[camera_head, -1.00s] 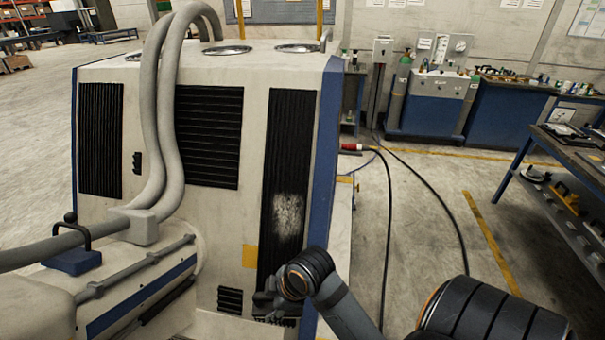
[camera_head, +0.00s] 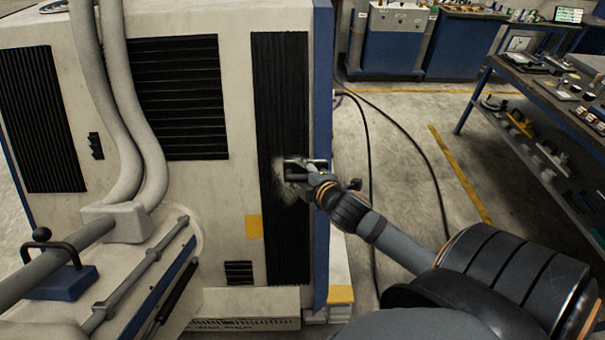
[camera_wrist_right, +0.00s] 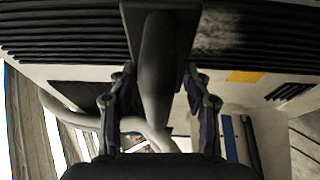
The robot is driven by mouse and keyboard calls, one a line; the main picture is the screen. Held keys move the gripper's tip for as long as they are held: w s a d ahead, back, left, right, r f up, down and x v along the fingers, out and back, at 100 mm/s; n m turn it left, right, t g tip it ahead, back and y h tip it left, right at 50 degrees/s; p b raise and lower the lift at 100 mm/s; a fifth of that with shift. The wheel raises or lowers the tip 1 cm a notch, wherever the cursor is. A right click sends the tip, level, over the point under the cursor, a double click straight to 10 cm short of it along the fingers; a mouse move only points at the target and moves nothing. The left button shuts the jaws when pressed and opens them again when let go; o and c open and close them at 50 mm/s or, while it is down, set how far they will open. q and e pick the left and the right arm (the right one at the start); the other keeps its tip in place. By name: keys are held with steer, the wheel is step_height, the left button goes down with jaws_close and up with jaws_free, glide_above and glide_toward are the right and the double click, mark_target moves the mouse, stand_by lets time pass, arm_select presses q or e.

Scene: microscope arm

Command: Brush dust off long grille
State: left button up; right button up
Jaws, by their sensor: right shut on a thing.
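The long grille (camera_head: 283,95) is a tall black slatted panel on the right part of the cream machine face. Pale dust (camera_head: 283,178) shows on its middle, partly hidden by my right gripper. My right gripper (camera_head: 303,175) is in front of the dusty patch, shut on a dark brush. In the right wrist view the brush (camera_wrist_right: 158,60) has a grey handle between the fingers and a wide dark head against or close to the slats; I cannot tell if it touches. Dust also shows there (camera_wrist_right: 225,30) beside the head. My left gripper is not in view.
Two thick grey hoses (camera_head: 125,130) run down the machine left of the grille. A blue corner edge (camera_head: 322,110) borders the grille on the right. A shelf bench (camera_head: 555,110) stands at the far right, with open floor and black cables between.

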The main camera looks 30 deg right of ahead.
mark_target(302, 170)
steer(key=w, duration=0.1)
steer(key=w+d+f+b, duration=0.2)
steer(key=shift+w+f, duration=0.1)
steer(key=shift+w, duration=0.1)
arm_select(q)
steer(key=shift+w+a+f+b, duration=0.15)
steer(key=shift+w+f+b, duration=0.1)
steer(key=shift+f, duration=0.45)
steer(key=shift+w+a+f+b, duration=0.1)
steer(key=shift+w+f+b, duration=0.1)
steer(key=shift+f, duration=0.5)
arm_select(e)
steer(key=shift+w+d+f, duration=0.2)
steer(key=shift+w+d, duration=0.1)
steer(key=shift+w, duration=0.2)
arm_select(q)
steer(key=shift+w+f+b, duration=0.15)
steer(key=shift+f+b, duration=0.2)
arm_select(e)
steer(key=shift+w+d+f, duration=0.4)
steer(key=shift+w+f, duration=0.05)
steer(key=shift+w, duration=0.2)
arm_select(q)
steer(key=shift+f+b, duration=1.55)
arm_select(e)
steer(key=shift+w+a, duration=0.4)
steer(key=shift+a, duration=0.35)
steer(key=shift+w+a, duration=0.4)
steer(key=shift+a, duration=0.35)
